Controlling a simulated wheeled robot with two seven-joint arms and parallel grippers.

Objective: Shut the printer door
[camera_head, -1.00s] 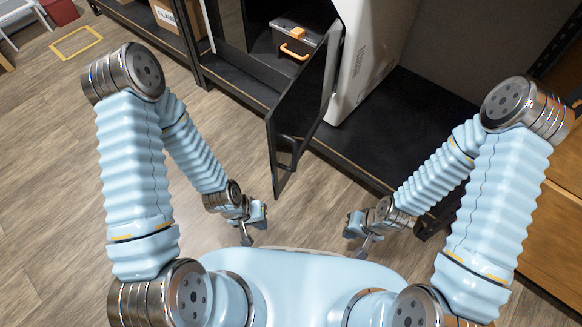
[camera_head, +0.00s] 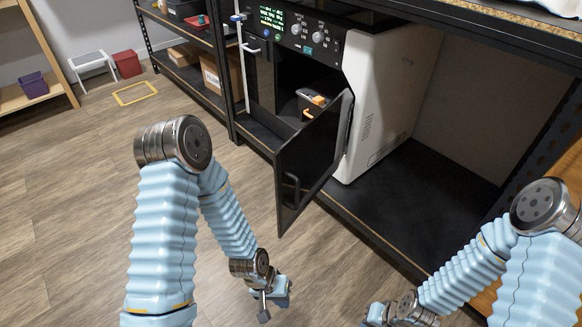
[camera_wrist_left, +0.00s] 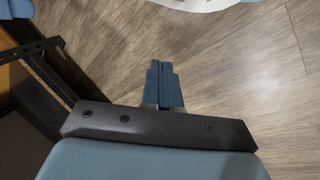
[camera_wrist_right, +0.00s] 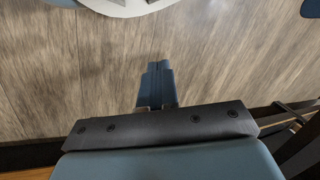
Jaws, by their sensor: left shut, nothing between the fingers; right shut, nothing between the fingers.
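The printer (camera_head: 385,100) is a white-sided machine with a black front, standing on a dark shelf. Its dark door (camera_head: 318,163) stands open, swung out toward me, with a handle (camera_head: 289,188) on its face. Inside the opening is a dark part with an orange handle (camera_head: 312,97). My left gripper (camera_head: 281,291) is shut and empty, in front of and below the door, apart from it; its blue fingers (camera_wrist_left: 164,86) touch each other in the left wrist view. My right gripper (camera_head: 376,314) is low at the picture's bottom edge; its fingers (camera_wrist_right: 155,86) are shut and empty.
The dark shelf (camera_head: 425,185) right of the printer is bare. A shelf rack with boxes (camera_head: 215,75) stands left of it. A red bin (camera_head: 127,64) and white stool (camera_head: 92,62) are far left. The wooden floor before the printer is clear.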

